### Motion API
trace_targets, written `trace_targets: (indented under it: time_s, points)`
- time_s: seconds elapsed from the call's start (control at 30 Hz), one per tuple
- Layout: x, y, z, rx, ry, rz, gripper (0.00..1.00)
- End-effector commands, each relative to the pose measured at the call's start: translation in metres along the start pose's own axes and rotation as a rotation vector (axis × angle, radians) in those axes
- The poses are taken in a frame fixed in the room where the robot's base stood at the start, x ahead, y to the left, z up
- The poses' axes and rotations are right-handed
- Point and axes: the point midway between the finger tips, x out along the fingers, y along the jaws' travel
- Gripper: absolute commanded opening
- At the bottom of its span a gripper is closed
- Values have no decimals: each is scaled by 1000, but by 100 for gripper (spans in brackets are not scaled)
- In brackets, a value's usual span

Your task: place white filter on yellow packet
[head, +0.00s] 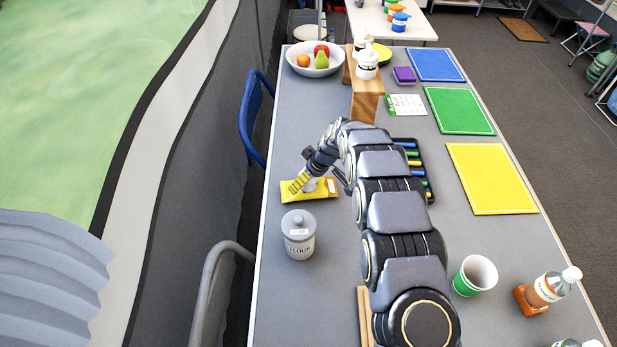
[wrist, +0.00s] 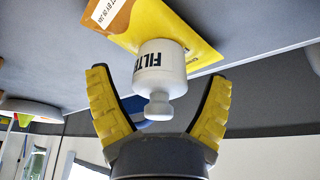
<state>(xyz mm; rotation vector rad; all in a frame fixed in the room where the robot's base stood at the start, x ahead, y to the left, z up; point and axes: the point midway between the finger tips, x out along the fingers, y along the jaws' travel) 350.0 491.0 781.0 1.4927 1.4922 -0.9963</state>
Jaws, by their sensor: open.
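The white filter (wrist: 160,68), a small white cylinder with "FILT" lettering and a knob end, is in the wrist view. It sits on or against the yellow packet (wrist: 190,30), between the spread fingers of my gripper (wrist: 160,105). Neither finger touches it; a gap shows on each side. In the head view the yellow packet (head: 318,190) lies flat on the grey table's left side, beyond the flour jar. My gripper (head: 306,184) is over it and hides part of it. The filter is mostly hidden there by my gripper.
The flour jar (head: 299,236) stands just in front of the packet. A dark tray (head: 427,186) with coloured items is right of my arm. A wooden stand (head: 366,103) and a fruit bowl (head: 291,59) are farther back. A green cup (head: 475,275) stands at front right.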

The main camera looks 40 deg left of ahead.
Motion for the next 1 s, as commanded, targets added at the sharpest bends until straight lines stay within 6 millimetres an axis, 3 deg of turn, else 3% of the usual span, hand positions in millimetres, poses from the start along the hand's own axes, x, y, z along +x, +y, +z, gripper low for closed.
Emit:
trace_targets:
  time_s: [0.6,0.77,1.0]
  points:
    - [-104,1,-1,0,2,2,81]
    - [-117,0,0,0,2,1,81]
    - [-119,0,0,0,0,0,81]
